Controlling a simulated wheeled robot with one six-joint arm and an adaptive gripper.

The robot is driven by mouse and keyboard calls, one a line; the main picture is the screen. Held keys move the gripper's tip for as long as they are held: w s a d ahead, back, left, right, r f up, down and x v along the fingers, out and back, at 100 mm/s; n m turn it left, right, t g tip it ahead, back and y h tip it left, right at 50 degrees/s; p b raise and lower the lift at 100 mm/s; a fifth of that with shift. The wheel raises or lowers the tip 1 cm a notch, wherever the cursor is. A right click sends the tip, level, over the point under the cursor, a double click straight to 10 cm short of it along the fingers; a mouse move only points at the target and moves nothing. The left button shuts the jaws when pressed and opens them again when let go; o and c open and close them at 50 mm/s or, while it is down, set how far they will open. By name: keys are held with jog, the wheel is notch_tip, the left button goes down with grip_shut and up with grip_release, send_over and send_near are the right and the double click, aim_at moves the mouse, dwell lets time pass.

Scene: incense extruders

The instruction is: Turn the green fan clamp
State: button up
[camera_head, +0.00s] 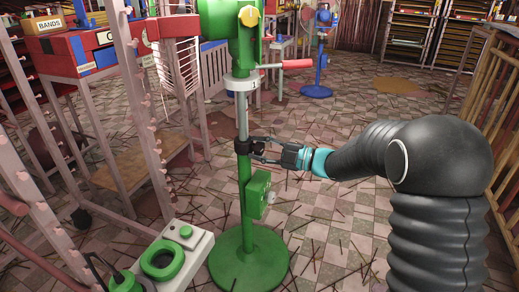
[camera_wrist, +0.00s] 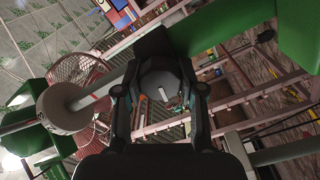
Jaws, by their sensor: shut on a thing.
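The green fan stand (camera_head: 245,200) stands upright on a round green base. Its clamp, the green fan clamp (camera_head: 242,147), is a black collar on the pole where the grey upper tube meets the green lower tube. My gripper (camera_head: 262,151) reaches in from the right at the clamp's height. In the wrist view, my gripper (camera_wrist: 161,100) has a finger on either side of the clamp's round black knob (camera_wrist: 160,78), which has a pale tab at its centre. The gripper is shut on the clamp; the exact finger contact is dark and hard to see.
A red-handled lever (camera_head: 295,64) sticks out right from the stand above my gripper. A green box (camera_head: 258,194) is on the pole below. Pink metal racks (camera_head: 140,110) stand close on the left. A blue fan stand (camera_head: 318,60) is behind. Thin sticks litter the tiled floor.

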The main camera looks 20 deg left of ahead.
jog(key=shift+n, duration=2)
jog(key=o, duration=1.2)
jog(key=shift+c, duration=0.2)
jog(key=s+d, duration=0.1)
jog(key=d, duration=1.1)
jog(key=shift+f, duration=0.1)
